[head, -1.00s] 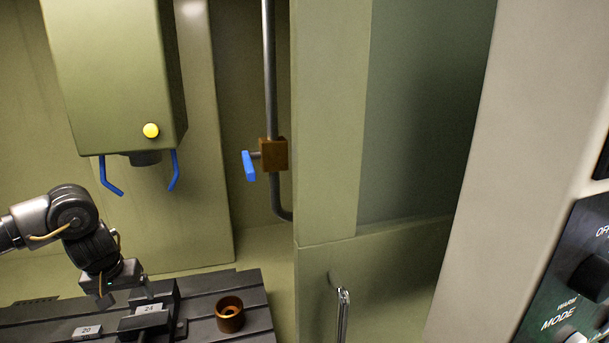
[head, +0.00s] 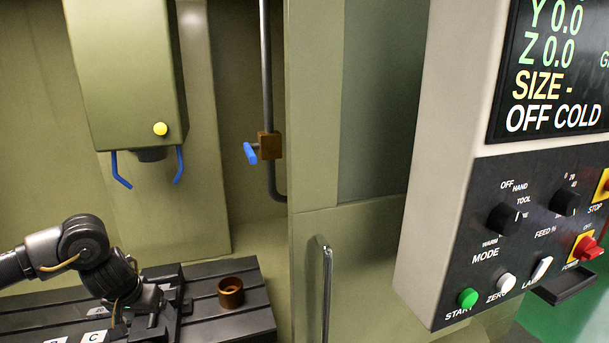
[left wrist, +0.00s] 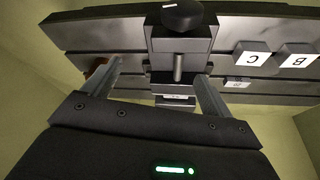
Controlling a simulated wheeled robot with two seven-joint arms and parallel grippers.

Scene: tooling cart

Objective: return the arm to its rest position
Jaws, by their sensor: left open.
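My left arm comes in from the left in the head view. My left gripper (head: 150,312) is low over the slotted machine table (head: 255,318), close by the dark vise (head: 176,297), and partly hidden by my own wrist. In the left wrist view my left gripper (left wrist: 155,85) has its two fingers wide apart with nothing held between them. The vise (left wrist: 180,45) with its screw and round black knob shows between and beyond the fingers. Whether the fingers touch it I cannot tell. My right gripper is not in view.
A bronze ring (head: 231,292) stands on the table right of the vise. Labelled blocks, one marked C (head: 95,337), lie left. The spindle head (head: 125,75) with blue nozzles hangs above. A door with handle (head: 326,290) and control panel (head: 500,230) stand right.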

